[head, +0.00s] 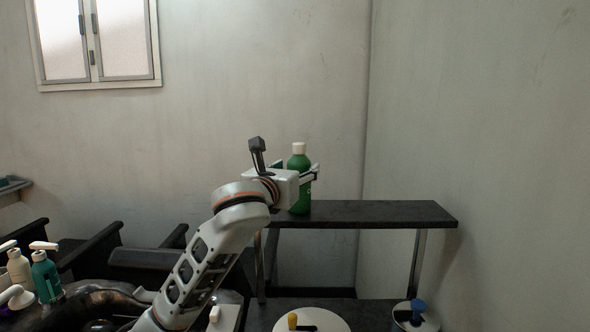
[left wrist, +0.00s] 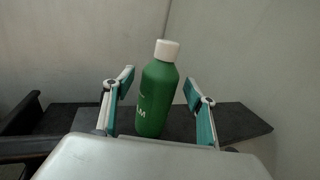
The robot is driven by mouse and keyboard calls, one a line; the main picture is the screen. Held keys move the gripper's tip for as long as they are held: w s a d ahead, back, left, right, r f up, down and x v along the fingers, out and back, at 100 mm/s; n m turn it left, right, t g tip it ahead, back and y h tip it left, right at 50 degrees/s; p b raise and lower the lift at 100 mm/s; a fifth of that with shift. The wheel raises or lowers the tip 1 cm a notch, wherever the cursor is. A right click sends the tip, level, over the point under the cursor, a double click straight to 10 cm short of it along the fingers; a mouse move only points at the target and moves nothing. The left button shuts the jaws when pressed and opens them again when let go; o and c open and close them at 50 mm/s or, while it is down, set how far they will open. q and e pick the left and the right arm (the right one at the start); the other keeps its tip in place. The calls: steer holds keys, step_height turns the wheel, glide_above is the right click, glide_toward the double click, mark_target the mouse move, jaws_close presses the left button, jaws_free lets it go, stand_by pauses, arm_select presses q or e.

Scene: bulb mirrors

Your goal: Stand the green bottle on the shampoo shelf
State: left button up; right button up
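The green bottle (head: 300,194) with a white cap stands upright at the left end of the dark shampoo shelf (head: 385,213). My left gripper (head: 303,170) is around the bottle at its upper body. In the left wrist view the bottle (left wrist: 158,100) is between the two fingers of my left gripper (left wrist: 160,80), with a visible gap on each side, so the gripper is open. The bottle's base appears to rest on the shelf (left wrist: 235,122). My right gripper is in neither view.
The shelf is bare to the right of the bottle. Pump bottles (head: 46,275) stand at the lower left by a dark basin. Walls close in behind and right.

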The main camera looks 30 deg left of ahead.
arm_select(q)
steer(key=shift+s+r, duration=0.15)
steer(key=s+d+b, duration=0.1)
steer(key=s, duration=1)
steer(key=shift+s+d, duration=0.3)
steer(key=shift+d, duration=0.05)
